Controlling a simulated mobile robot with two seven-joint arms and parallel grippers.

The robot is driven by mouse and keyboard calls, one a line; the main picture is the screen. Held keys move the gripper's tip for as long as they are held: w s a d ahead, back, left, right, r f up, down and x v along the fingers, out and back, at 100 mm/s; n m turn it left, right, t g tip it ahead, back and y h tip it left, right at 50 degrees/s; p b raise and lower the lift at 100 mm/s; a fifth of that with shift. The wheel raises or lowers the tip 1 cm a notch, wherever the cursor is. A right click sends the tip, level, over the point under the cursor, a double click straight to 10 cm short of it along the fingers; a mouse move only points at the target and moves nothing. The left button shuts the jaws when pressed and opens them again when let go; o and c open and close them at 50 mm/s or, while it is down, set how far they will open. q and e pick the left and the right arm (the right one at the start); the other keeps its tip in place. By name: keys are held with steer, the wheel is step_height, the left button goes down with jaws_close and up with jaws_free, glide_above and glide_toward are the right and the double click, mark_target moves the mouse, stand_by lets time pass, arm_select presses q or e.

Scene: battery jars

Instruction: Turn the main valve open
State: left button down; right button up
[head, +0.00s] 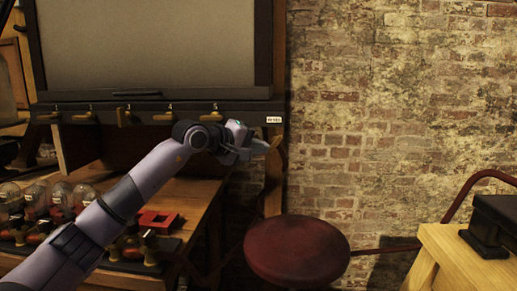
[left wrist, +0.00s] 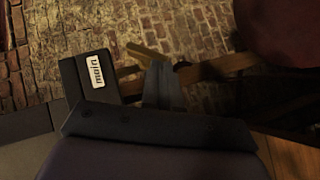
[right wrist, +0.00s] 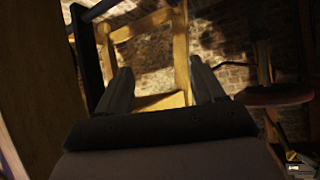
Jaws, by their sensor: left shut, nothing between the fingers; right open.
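The "main" label (left wrist: 97,69) is on the end of the dark rail in the left wrist view; it also shows as a small white tag in the head view (head: 274,119). A brass valve handle (left wrist: 148,53) sticks out beside the tips of my left gripper (left wrist: 162,68). My left gripper is shut and empty, and in the head view (head: 258,149) it is just below the label, covering most of the main valve. I cannot tell whether it touches the handle. My right gripper (right wrist: 163,80) is open and empty, away from the rail.
Several smaller brass handles (head: 123,117) line the rail (head: 85,108) under a grey panel. Glass jars (head: 60,192) and a red block (head: 160,221) sit on the bench at left. A round red stool (head: 297,250) stands below the gripper. A wooden table (head: 455,245) is at right.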

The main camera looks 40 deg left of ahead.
arm_select(q)
steer(key=shift+f+n+t+h+b, duration=0.4)
steer(key=shift+n+t+b, duration=0.15)
steer(key=shift+b, duration=0.55)
steer(key=shift+d+f, duration=0.1)
stand_by(1.0)
steer(key=shift+f, duration=0.1)
stand_by(1.5)
